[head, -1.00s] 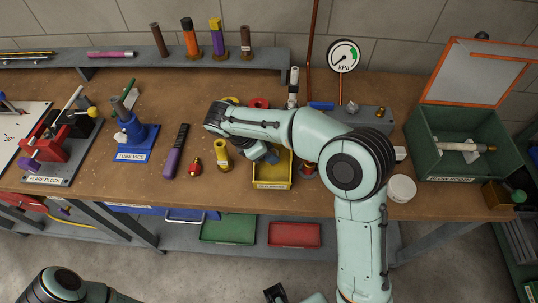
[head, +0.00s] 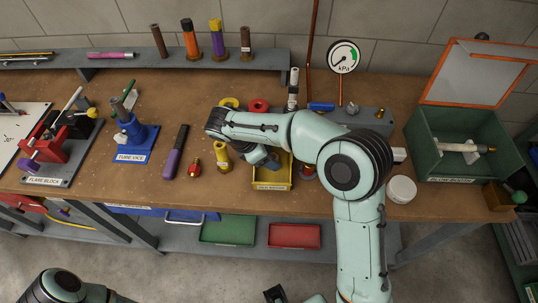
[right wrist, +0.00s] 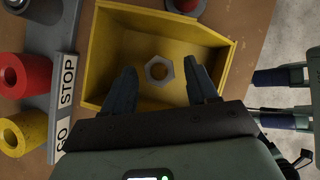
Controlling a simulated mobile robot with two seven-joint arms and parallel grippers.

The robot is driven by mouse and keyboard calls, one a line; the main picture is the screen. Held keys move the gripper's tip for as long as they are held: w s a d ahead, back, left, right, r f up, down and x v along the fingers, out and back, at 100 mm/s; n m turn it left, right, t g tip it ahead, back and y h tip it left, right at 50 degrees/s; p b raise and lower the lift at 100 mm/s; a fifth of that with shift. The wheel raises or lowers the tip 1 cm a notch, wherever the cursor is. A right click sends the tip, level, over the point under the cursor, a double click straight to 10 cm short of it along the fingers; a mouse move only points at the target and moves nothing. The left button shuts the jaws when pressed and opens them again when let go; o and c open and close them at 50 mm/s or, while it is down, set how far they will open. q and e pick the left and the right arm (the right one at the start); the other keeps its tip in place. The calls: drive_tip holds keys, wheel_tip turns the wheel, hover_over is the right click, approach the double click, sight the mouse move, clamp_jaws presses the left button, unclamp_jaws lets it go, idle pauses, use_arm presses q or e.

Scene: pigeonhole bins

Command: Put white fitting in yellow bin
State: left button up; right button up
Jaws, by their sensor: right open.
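The yellow bin (head: 285,175) stands on the workbench below my right gripper, and it fills the middle of the right wrist view (right wrist: 215,42). The fitting, a pale grey-white hexagonal ring (right wrist: 150,72), shows inside the bin in the right wrist view, against its floor. My right gripper (right wrist: 160,85) is open, its two dark fingers spread over the bin on either side of the fitting with clear gaps. In the head view my right gripper (head: 266,160) partly covers the bin, and the fitting is hidden there. My left gripper is not visible; only part of its arm shows at the lower left.
Red (right wrist: 30,78) and yellow rings (right wrist: 22,132) stand beside the bin by a STOP/GO strip (right wrist: 66,85). A yellow fitting (head: 222,158), a red-and-brass fitting (head: 194,168) and a purple-handled tool (head: 176,152) lie left of it. A white round lid (head: 402,189) lies right.

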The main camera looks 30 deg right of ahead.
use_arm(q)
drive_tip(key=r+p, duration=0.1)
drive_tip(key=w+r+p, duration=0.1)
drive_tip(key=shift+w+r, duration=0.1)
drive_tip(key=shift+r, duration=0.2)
use_arm(e)
drive_tip(key=v, duration=1.2)
